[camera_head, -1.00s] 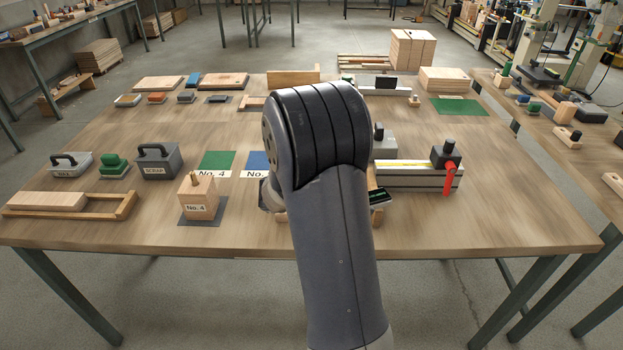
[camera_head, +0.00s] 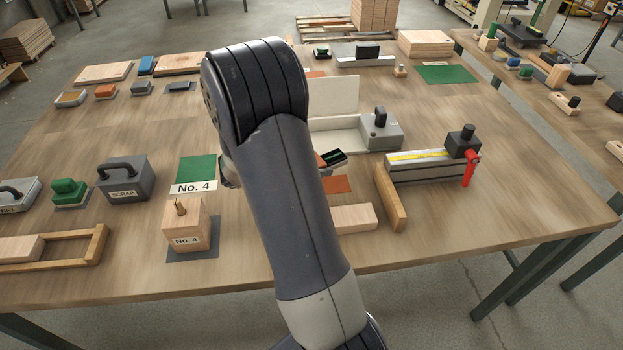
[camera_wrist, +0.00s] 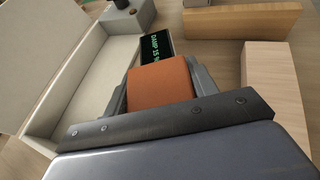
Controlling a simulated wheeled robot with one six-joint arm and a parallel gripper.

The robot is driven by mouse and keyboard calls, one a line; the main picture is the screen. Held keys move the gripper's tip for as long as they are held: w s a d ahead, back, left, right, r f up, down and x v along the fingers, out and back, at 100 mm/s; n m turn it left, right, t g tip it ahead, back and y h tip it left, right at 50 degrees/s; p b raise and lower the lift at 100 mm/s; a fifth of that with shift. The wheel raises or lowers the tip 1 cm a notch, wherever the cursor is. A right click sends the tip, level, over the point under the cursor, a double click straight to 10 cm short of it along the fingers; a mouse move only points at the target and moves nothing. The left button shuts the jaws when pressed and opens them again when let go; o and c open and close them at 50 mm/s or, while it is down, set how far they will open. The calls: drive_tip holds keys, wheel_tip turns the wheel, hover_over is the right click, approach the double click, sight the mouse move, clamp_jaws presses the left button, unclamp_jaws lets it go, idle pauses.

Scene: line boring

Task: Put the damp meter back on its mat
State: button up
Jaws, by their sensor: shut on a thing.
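The damp meter is an orange block with a dark display showing green text. In the wrist view its orange body (camera_wrist: 160,85) sits between the two fingers of my gripper (camera_wrist: 162,80), which is shut on it; the display (camera_wrist: 157,45) points away from the wrist. In the head view the meter's display end (camera_head: 333,158) shows just right of my arm, and the arm hides my gripper. A flat orange mat (camera_head: 338,185) lies on the table just in front of the meter. The meter appears held above the table; the exact gap cannot be told.
A pale open box (camera_head: 335,138) with a raised lid is behind the meter, with a grey knobbed block (camera_head: 382,132) beside it. A wooden bar (camera_head: 390,198) and a wooden block (camera_head: 353,217) stand near the mat. A yellow-ruled fixture (camera_head: 430,165) is right.

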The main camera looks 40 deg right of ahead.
drive_tip(key=shift+f, duration=3.2)
drive_tip(key=shift+f, duration=0.15)
drive_tip(key=o, duration=1.2)
drive_tip(key=shift+a+r, duration=0.15)
drive_tip(key=shift+r, duration=0.1)
drive_tip(key=v, duration=0.7)
drive_tip(key=shift+a+b, duration=0.1)
drive_tip(key=shift+b, duration=0.25)
